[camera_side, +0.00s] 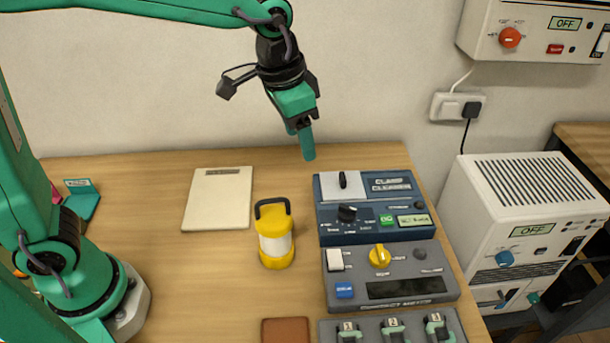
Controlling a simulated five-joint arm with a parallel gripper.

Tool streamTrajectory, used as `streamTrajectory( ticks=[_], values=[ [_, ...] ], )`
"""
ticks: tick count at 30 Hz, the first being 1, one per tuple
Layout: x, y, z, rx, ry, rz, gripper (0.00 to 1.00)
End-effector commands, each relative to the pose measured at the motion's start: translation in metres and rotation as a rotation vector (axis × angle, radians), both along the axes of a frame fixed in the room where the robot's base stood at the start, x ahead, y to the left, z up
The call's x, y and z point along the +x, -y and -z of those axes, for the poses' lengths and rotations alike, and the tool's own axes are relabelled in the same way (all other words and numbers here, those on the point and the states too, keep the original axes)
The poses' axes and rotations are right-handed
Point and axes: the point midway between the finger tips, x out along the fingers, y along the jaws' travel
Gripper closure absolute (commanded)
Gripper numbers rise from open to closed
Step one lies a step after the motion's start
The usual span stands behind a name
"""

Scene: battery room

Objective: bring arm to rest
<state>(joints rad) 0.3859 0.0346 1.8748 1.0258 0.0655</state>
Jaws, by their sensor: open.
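My gripper (301,140) hangs from the green arm in the upper middle of the side view, its fingers pointing down and slightly right. It is open and empty, in the air above the back of the table, up and left of the blue device. One finger shows clearly; the other is partly hidden behind it. The wooden table (160,280) lies below, and nothing touches the gripper.
A blue device (375,208), a grey device (390,275) and a clamp rack (385,325) line the right side. A brown block (285,331) lies in front. White cabinets stand right.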

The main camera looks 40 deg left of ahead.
Motion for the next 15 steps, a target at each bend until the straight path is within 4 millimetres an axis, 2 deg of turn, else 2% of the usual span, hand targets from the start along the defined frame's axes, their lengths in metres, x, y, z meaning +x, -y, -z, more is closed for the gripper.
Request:
streamTrajectory(
  ticks=[1,6,15],
  values=[
    [-0.007,-0.012,-0.006,-0.006,0.015,-0.025,0.41],
    [-0.029,-0.045,-0.017,-0.025,0.058,-0.097,0.41],
    [-0.075,-0.095,-0.025,-0.050,0.136,-0.224,0.41]
  ],
)
